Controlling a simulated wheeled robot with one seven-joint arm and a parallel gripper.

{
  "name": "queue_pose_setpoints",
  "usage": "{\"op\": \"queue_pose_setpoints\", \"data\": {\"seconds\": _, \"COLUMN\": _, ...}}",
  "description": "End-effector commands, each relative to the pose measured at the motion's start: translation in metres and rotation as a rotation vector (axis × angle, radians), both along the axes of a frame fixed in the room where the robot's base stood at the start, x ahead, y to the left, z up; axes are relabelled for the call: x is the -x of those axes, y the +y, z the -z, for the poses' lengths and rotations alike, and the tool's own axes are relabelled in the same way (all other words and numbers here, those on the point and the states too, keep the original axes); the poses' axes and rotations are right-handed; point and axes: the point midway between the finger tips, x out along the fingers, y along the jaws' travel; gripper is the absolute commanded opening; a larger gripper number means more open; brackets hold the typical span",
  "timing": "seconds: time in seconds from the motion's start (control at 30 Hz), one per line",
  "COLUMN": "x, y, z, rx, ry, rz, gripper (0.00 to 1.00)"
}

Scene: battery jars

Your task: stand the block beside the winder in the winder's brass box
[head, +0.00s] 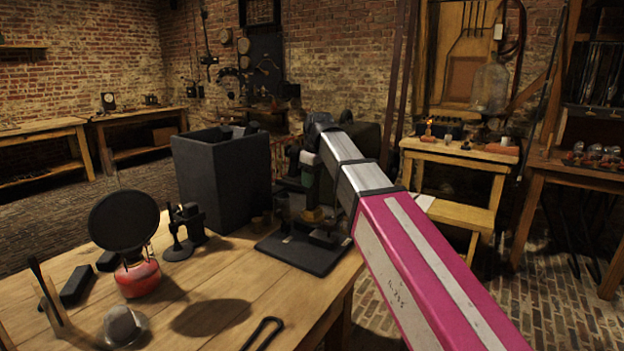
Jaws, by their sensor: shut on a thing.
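My arm reaches in from the lower right, and its wrist bends down over a black-based apparatus (303,254) at the table's right end. This apparatus seems to be the winder, with dark uprights and small brass parts on its base. My gripper (311,203) is small and dark there, partly hidden by my arm, low over the apparatus. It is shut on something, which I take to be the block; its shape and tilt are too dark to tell. I cannot make out the brass box for certain or tell whether the held thing touches it.
A tall dark open-topped bin (222,180) stands close left of the apparatus. A black stand (186,229), a round black disc (124,220) over a red burner (139,277), dark bars (77,286) and a metal dome (123,326) occupy the table's left. The table's front middle is mostly clear.

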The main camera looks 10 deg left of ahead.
Motion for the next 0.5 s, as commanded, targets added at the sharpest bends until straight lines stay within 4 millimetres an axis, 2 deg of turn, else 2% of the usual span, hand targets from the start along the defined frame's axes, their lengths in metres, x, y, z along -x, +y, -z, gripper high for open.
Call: {"op": "queue_pose_setpoints", "data": {"seconds": 0.5, "x": 0.0001, "y": 0.0, "z": 0.0056, "rx": 0.0, "ry": 0.0, "rz": 0.0, "gripper": 0.11}}
